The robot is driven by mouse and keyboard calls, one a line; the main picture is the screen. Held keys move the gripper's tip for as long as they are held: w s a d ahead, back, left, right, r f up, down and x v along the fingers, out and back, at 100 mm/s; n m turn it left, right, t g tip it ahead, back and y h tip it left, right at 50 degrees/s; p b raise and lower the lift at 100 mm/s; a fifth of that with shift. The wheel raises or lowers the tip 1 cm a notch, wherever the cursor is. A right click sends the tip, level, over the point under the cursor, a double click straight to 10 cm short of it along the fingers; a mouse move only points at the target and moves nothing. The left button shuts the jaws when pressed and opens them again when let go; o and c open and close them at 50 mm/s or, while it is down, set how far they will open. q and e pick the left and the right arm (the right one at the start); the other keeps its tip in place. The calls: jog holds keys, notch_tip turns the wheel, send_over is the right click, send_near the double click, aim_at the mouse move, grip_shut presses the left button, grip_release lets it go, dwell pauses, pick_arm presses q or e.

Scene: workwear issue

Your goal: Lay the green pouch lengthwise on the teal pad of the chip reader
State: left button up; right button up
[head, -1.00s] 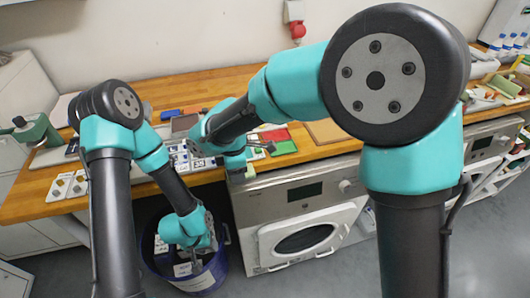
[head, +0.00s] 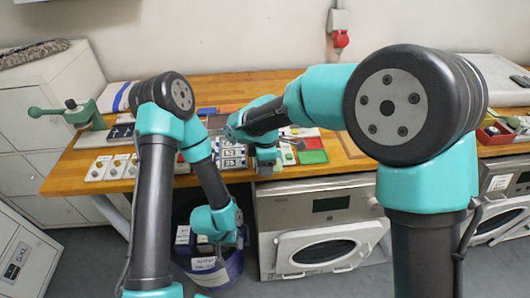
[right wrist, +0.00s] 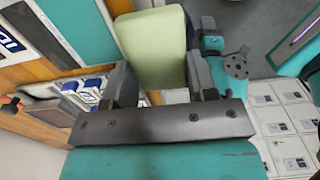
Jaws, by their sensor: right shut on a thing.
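The pale green pouch (right wrist: 158,45) is between the two fingers of my right gripper (right wrist: 162,88) in the right wrist view. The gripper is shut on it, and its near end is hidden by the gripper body. In the head view my right wrist (head: 265,150) is over the front edge of the bench; the pouch is not clear there. A teal surface (right wrist: 92,22) at the upper left of the wrist view may be the reader's pad; I cannot tell surely. My left gripper (head: 222,245) hangs over the blue bin; its fingers are too small to judge.
The blue bin (head: 235,268) stands on the floor before the bench (head: 70,172) and holds labelled packs. A red pad and a green pad (head: 313,157) lie right of my right wrist. A washer-like machine (head: 325,250) is under the bench. A green hand press (head: 75,112) stands far left.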

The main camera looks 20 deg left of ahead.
jog(key=w, duration=0.2)
jog(key=w+a, duration=0.1)
jog(key=w, duration=0.2)
jog(key=w+a, duration=0.1)
jog(key=w, duration=0.2)
jog(key=shift+w+a+f, duration=0.1)
jog(key=shift+a+f, duration=0.05)
jog(key=shift+f, duration=0.25)
jog(key=shift+w, duration=0.1)
jog(key=shift+w+a+f, duration=0.1)
jog(key=shift+w+f, duration=0.1)
jog(key=shift+f, duration=1.6)
jog(key=shift+f, duration=0.15)
jog(key=o, duration=0.9)
